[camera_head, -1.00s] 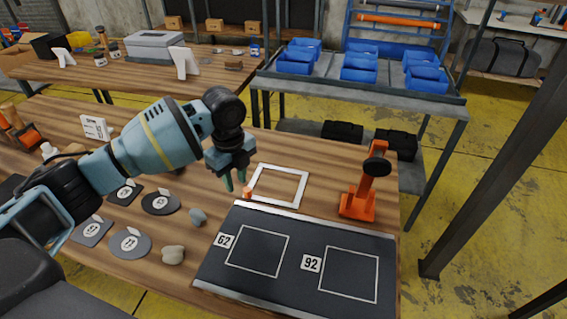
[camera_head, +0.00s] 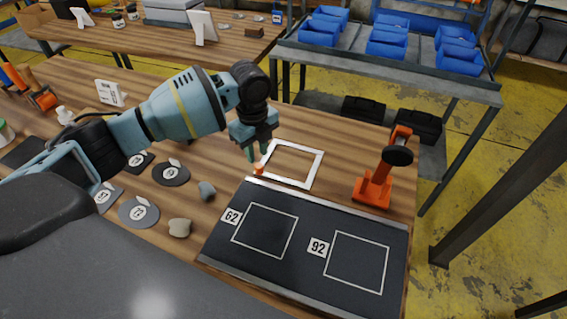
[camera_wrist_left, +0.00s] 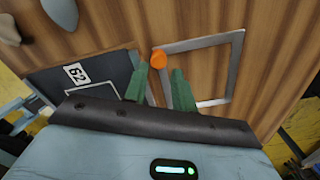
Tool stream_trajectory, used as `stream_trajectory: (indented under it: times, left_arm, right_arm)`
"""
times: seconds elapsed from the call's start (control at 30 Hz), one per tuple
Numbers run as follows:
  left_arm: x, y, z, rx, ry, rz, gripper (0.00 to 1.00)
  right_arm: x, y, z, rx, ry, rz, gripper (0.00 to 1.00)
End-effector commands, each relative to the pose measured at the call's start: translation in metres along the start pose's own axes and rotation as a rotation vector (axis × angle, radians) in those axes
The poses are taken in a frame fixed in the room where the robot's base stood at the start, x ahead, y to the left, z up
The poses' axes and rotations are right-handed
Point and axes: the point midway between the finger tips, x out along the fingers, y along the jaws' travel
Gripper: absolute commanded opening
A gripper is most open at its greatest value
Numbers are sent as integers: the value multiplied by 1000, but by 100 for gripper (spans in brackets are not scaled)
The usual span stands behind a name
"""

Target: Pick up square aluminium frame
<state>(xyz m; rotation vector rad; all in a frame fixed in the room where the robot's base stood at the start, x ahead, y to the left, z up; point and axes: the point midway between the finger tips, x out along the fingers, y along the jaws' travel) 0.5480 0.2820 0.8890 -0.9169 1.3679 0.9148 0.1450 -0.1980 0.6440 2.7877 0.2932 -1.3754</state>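The square aluminium frame (camera_head: 317,168) lies flat on the wooden table, behind the black mat. An orange piece (camera_head: 259,169) sits at its near left corner. My left gripper (camera_head: 255,155) is just left of the frame, above the table, with its green fingers pointing down. The orange piece (camera_wrist_left: 158,60) shows just beyond the fingertips, and the frame (camera_wrist_left: 238,62) lies to the right. My right gripper is not in view.
The black mat (camera_head: 305,235) has two outlined squares marked 62 and 92. An orange stand (camera_head: 375,185) is right of the frame. Round dark discs (camera_head: 170,173) and small stones (camera_head: 180,228) lie to the left. Blue bins (camera_head: 387,40) stand on a shelf behind.

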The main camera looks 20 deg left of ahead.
Motion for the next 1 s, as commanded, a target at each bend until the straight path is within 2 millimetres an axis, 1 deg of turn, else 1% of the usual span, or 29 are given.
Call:
stream_trajectory:
  times: [0.2,0.3,0.4,0.6,0.63,0.8,0.83,1.0]
  left_arm:
    - [32,2,-4,0,1,5,27]
    - [42,2,-5,0,1,3,27]
    - [47,2,-5,1,1,2,27]
    - [47,2,-4,1,0,1,27]
    - [47,2,-4,1,0,1,25]
    - [47,2,-4,1,0,1,3]
    - [46,2,-4,1,0,1,0]
    - [46,1,-4,0,0,0,0]
  right_arm:
    - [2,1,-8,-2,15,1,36]
    - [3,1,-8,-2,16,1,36]
    - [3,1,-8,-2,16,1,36]
    - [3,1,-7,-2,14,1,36]
    - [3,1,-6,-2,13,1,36]
    - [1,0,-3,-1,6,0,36]
    - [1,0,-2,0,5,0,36]
    - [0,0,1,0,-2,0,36]
